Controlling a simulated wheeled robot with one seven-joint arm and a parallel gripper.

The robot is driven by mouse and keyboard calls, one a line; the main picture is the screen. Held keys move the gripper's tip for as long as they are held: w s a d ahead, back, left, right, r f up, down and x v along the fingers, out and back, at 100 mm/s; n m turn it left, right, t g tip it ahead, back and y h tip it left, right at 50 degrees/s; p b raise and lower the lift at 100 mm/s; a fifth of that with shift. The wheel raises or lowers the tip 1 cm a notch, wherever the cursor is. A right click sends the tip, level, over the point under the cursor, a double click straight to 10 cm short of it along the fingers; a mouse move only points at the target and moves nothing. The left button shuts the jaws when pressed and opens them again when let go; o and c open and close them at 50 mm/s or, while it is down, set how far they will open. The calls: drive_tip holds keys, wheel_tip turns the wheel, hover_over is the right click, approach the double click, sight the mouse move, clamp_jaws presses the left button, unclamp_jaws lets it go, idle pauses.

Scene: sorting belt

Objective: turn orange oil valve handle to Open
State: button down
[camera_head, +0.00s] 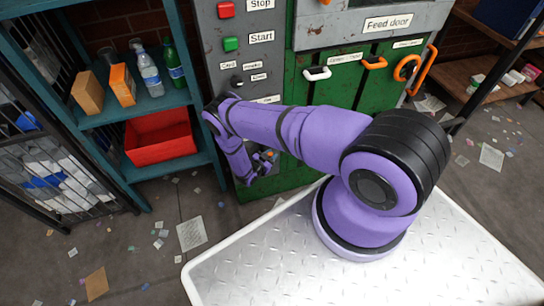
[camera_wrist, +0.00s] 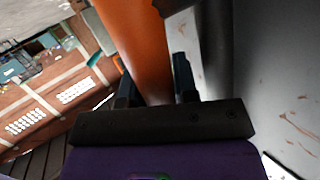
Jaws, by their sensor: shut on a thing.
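In the wrist view, the orange valve handle (camera_wrist: 138,38) runs up between the two dark fingers of my gripper (camera_wrist: 153,85). The fingers are shut on it, one on each side. In the head view, my gripper (camera_head: 262,163) is low at the front of the grey-and-green machine. A small bit of orange shows there beside the fingers. My purple arm hides much of that part of the machine. The handle's turning position and any Open mark are not readable in either view.
The grey control panel (camera_head: 254,52) carries a red Stop button (camera_head: 226,9) and a green Start button (camera_head: 231,44). A teal shelf (camera_head: 103,112) with bottles, boxes and a red bin (camera_head: 160,138) stands close on the left. Paper scraps litter the floor.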

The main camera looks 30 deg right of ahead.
drive_tip(key=shift+a, duration=0.1)
idle(0.3)
drive_tip(key=c, duration=0.9)
unclamp_jaws()
